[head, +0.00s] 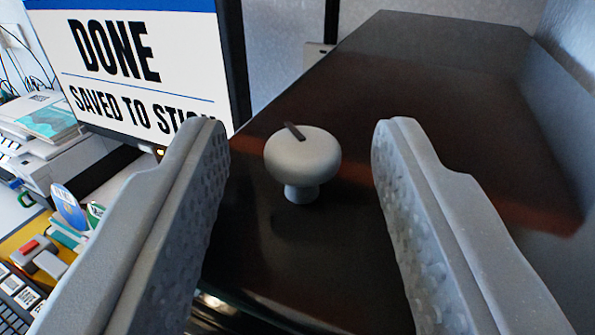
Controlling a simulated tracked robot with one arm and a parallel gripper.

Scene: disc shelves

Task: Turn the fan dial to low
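The fan dial (303,162) is a round grey knob on a short stem, standing out from a dark, glossy surface (440,110). A dark pointer mark (294,131) on its rim points to the upper left. My gripper (301,140) is open, with one finger to the left of the dial and one to the right. There is a gap on both sides, and neither finger appears to touch the dial. I see no readable setting labels around the dial.
A screen (140,60) at the upper left reads "DONE" and "SAVED TO STI...", its end hidden by my left finger. Below it are a white printer-like device (75,165), a keyboard (18,300) and small items on a yellow mat (28,233). The dark surface right of the dial is clear.

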